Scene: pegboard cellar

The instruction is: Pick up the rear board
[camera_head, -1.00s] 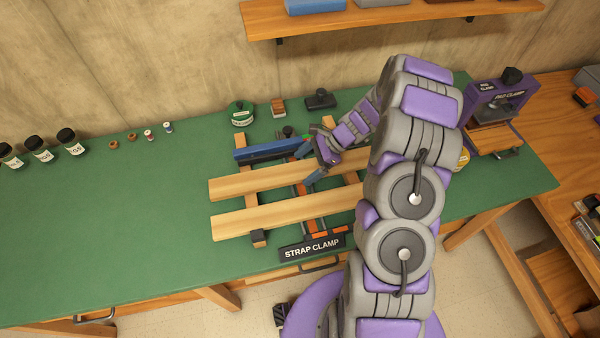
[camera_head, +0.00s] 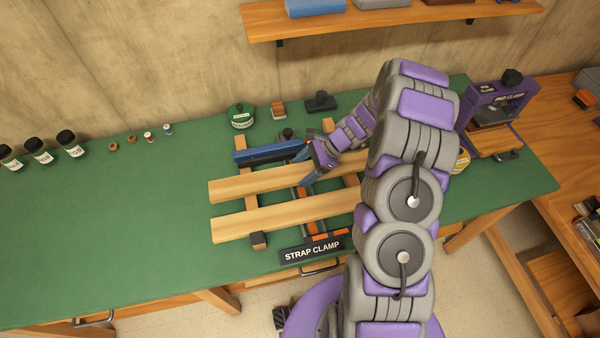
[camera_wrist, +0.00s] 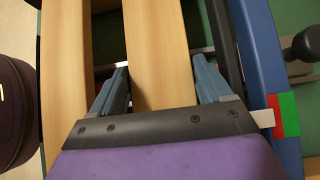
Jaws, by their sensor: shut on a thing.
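The rear board (camera_head: 237,188) is a long light wooden plank lying left to right across the clamp's wooden bars, in front of the blue bar (camera_head: 270,152). The front board (camera_head: 235,226) lies nearly parallel to it on the near side. My gripper (camera_wrist: 163,85) is shut on the rear board, with one blue finger on each side of it. In the wrist view the rear board (camera_wrist: 157,45) runs between the fingers and the front board (camera_wrist: 70,60) is to the left. In the head view my arm hides the boards' right ends.
A strap clamp label (camera_head: 312,249) is at the near side. A green tin (camera_head: 241,117), a small wooden block (camera_head: 278,110) and a black-handled tool (camera_head: 320,102) stand behind. A purple clamp press (camera_head: 497,105) is at right. The green bench is mostly clear at left.

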